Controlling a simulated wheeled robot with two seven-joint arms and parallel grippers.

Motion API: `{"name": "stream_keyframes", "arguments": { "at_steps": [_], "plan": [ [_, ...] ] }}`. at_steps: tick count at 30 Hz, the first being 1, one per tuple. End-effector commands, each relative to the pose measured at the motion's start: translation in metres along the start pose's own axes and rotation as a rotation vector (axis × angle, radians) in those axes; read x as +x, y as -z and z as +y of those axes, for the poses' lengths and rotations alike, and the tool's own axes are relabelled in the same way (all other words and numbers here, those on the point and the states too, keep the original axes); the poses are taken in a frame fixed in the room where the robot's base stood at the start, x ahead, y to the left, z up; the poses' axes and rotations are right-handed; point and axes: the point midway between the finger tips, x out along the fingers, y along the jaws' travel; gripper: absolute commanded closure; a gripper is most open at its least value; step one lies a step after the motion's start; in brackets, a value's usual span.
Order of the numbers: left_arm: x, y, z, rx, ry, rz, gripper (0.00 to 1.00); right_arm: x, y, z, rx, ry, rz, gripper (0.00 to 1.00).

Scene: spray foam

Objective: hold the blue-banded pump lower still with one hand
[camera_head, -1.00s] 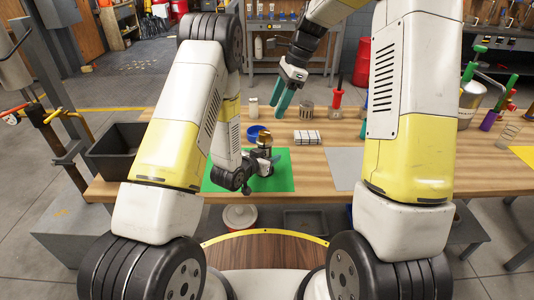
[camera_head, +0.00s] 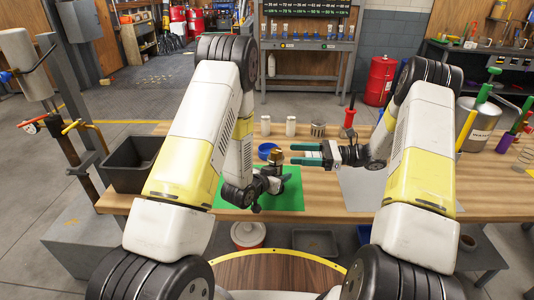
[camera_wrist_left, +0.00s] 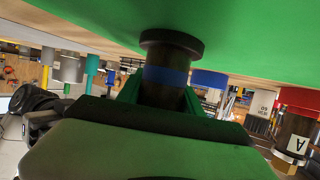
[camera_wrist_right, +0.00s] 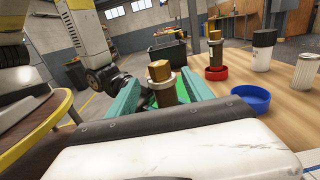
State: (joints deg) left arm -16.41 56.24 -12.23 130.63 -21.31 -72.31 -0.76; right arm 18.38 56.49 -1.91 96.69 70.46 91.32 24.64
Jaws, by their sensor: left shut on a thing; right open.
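The blue-banded pump lower (camera_wrist_left: 166,80) stands on the green mat (camera_head: 292,196), its dark foot against the mat in the upside-down left wrist view. My left gripper (camera_head: 268,184) is shut on it low down. Its brass-coloured top (camera_head: 276,157) rises above the gripper in the head view. My right gripper (camera_head: 300,154) is open, with teal fingers pointing left beside the top. In the right wrist view the brass top and a pale ring (camera_wrist_right: 161,82) show between and beyond the fingers. Whether they touch it I cannot tell.
A blue dish (camera_head: 267,151) is close behind the pump. A red dish (camera_wrist_right: 217,73) with another brown upright part stands beyond it in the right wrist view. A black bin (camera_head: 132,163) is at left.

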Motion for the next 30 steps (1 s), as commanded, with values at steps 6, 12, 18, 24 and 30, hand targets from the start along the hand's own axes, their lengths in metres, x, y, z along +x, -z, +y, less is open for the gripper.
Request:
{"name": "stream_keyframes", "arguments": {
  "at_steps": [6, 12, 18, 24, 30],
  "plan": [
    [0.0, 0.0, 0.0, 0.0, 0.0, 0.001, 1.0, 0.045, -0.001, 0.002, 0.002, -0.007, 0.001, 0.41],
    [0.0, 0.0, 0.0, 0.0, 0.0, 0.001, 1.0, 0.081, 0.0, 0.002, 0.002, -0.006, 0.002, 0.41],
    [0.0, 0.0, 0.0, 0.0, -0.001, 0.001, 1.0, 0.101, 0.0, 0.001, 0.002, -0.005, 0.003, 0.41],
    [0.0, 0.0, 0.0, 0.0, -0.001, 0.001, 1.0, 0.104, 0.0, 0.001, 0.002, -0.003, 0.003, 0.41],
    [0.0, 0.0, 0.001, 0.0, -0.001, 0.001, 1.0, 0.104, 0.0, 0.001, 0.002, -0.003, 0.003, 0.51]
  ]
}}
